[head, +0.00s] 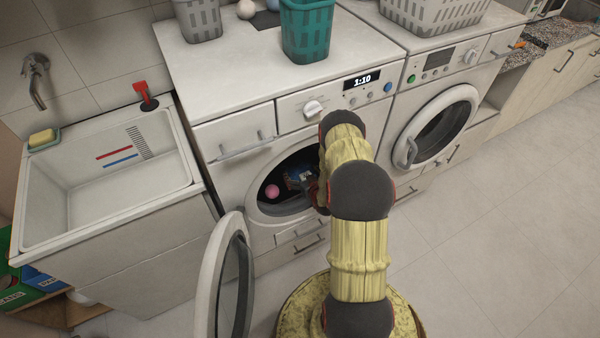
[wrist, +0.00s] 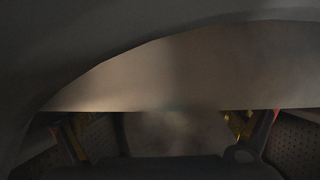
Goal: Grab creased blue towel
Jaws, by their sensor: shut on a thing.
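The blue towel (head: 298,175) shows as a small creased blue patch inside the drum of the left washing machine (head: 236,127). My gripper (head: 308,184) reaches in through the open round door and is shut on the towel. My arm covers the right part of the opening, so much of the gripper is hidden. The wrist view is very dark, and the towel cannot be made out there.
A pink ball (head: 272,191) lies in the drum, left of the towel. The open machine door (head: 212,275) swings out at the lower left. The second machine's round door (head: 440,125) is shut. A sink (head: 60,215) stands at left; the floor at right is clear.

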